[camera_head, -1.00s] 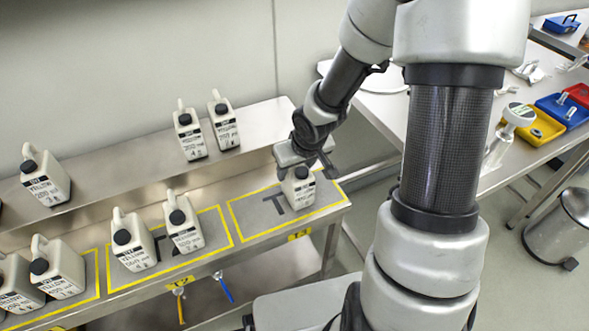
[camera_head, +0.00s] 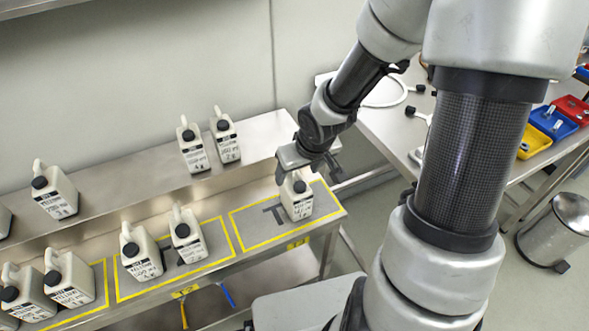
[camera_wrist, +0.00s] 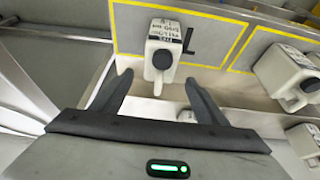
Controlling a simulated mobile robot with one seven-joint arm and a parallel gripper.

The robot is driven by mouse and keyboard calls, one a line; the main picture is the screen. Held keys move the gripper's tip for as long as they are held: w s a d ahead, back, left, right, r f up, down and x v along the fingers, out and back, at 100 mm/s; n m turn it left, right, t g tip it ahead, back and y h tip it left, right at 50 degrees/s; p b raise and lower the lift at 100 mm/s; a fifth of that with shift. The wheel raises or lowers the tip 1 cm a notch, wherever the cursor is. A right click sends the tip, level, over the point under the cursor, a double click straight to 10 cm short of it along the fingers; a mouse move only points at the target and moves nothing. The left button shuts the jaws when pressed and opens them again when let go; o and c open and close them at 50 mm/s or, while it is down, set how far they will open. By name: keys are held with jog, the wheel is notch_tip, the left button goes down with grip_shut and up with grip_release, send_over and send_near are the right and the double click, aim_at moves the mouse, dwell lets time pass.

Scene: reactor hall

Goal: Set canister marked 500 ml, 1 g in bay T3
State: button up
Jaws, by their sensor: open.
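A cream canister (camera_head: 297,202) with a dark cap and a white label stands upright inside the right-hand yellow outline, bay T3 (camera_head: 262,222), over part of the painted marking. My gripper (camera_head: 305,167) is open just above and behind it. In the wrist view, the canister (camera_wrist: 168,36) lies beyond the spread fingertips of my gripper (camera_wrist: 159,79), with its handle end toward the gap. No finger appears to touch it. Its label is upside down there and seems to read 500 ml, 1 g, though small.
Bay T2 (camera_head: 119,290) holds two canisters (camera_head: 141,252) (camera_head: 187,236). More canisters stand in the bay to the left and on the raised back shelf (camera_head: 262,135). A side table with colored trays (camera_head: 549,122) and a bin (camera_head: 560,230) are at right.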

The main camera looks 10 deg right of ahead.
jog(key=p+v, duration=0.2)
jog(key=v, duration=0.2)
dwell(0.4)
